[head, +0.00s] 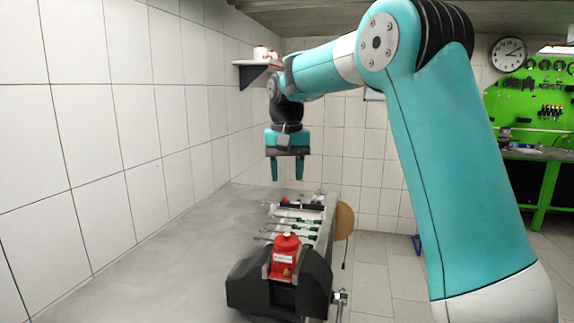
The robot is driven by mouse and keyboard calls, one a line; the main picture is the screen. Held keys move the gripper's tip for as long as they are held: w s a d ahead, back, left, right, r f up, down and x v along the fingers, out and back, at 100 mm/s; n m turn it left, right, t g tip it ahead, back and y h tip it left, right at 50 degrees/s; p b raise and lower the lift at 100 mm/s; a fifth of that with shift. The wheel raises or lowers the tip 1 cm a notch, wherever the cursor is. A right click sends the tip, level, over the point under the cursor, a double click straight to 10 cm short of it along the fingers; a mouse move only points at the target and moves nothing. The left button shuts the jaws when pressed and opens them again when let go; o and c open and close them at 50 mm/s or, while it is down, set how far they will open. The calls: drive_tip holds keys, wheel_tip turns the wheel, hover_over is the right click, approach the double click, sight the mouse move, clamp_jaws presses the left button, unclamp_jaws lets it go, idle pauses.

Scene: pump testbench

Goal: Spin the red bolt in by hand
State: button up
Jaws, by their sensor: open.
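My gripper (287,178) hangs from the arm above the far part of the bench, with its two teal fingers pointing down. The fingers are apart and nothing shows between them. A red body with a pale label and a rounded top, perhaps the pump (286,262), sits in a black holder (247,290) at the near end of the bench. It is well in front of and below my gripper. A small red spot shows near the far end of the tool row, too small to identify. I cannot make out the red bolt for certain.
Several tools with green and dark handles (298,224) lie in a row on the bench behind the black holder. The grey bench top (165,275) to the left is bare, up to the white tiled wall (110,130). A small wall shelf (252,72) holds red-and-white containers.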

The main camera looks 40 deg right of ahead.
drive_tip(key=shift+r, duration=1.3)
